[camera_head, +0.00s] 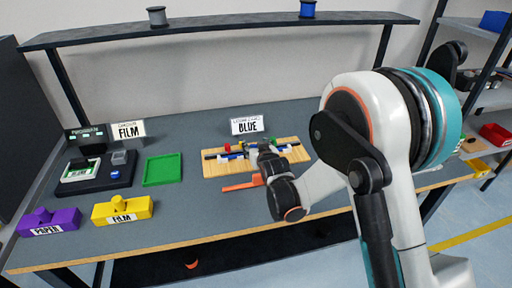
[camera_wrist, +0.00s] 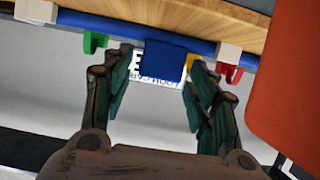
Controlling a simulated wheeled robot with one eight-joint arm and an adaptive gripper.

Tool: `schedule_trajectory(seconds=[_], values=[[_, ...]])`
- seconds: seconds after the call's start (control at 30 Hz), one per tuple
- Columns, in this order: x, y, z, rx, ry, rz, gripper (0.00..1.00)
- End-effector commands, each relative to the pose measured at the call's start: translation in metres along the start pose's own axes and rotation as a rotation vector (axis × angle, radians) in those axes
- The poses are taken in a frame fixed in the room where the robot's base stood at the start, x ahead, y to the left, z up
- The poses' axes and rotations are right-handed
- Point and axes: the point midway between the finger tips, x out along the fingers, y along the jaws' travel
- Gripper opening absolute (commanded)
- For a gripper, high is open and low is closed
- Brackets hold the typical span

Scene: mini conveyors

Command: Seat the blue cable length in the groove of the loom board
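The blue cable length (camera_wrist: 115,24) runs across the top of the wrist view along the edge of the wooden loom board (camera_wrist: 190,8), with white pieces at both sides. A square blue block (camera_wrist: 165,60) sits at the cable's middle. My gripper (camera_wrist: 160,65) has its two fingers on either side of this block, with narrow gaps visible, so it looks open. In the head view my gripper (camera_head: 262,148) is over the loom board (camera_head: 218,169) and partly hides it. Whether the cable lies in a groove cannot be told.
Green (camera_wrist: 94,42), yellow and red (camera_wrist: 230,72) pieces flank the cable. An orange bar (camera_head: 240,184) lies in front of the board. A green tray (camera_head: 162,169) and a yellow FILM block (camera_head: 122,210) are left.

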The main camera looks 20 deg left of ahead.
Motion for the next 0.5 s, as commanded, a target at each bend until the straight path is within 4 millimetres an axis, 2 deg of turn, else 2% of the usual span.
schedule_trajectory(seconds=[0.37,0.5], values=[[-0.002,0.0,-0.003,0.0,0.0,0.0,0.56],[-0.021,0.0,-0.005,0.0,0.0,0.0,0.56]])
